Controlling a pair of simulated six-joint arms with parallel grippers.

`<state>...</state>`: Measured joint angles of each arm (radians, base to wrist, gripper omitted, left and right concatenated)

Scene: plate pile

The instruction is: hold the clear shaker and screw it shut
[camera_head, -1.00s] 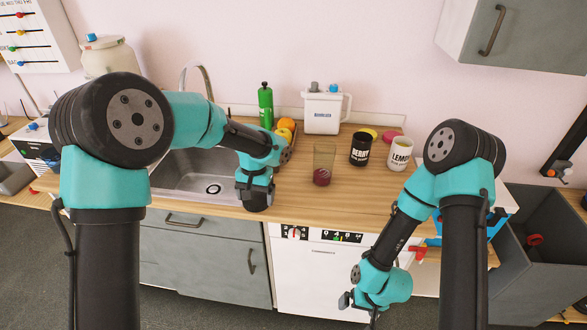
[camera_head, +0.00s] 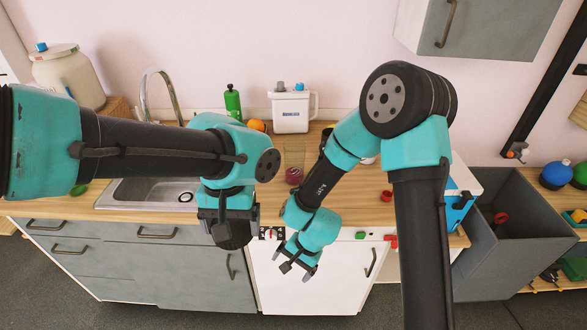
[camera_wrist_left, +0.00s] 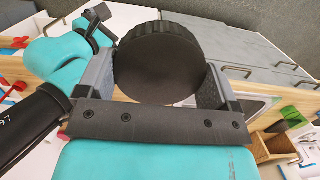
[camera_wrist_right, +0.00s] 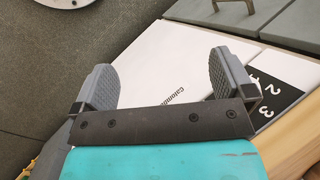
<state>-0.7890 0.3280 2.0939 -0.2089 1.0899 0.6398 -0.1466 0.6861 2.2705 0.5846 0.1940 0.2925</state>
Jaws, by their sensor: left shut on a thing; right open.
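The clear shaker (camera_head: 293,160) stands upright on the counter with dark red contents at its bottom; my right arm is close beside it on the right. My left gripper (camera_head: 228,215) is shut on a round black lid with a ribbed edge (camera_wrist_left: 158,62), held near the counter's front edge, left of and nearer than the shaker. My right gripper (camera_head: 297,268) is open and empty, low in front of the white appliance; its spread fingers show in the right wrist view (camera_wrist_right: 162,88).
A white jug (camera_head: 291,108), a green bottle (camera_head: 232,103) and an orange fruit (camera_head: 256,125) stand behind. The sink (camera_head: 140,192) is at left. A small red object (camera_head: 387,196) lies on the counter at right. My right arm hides most of the cups.

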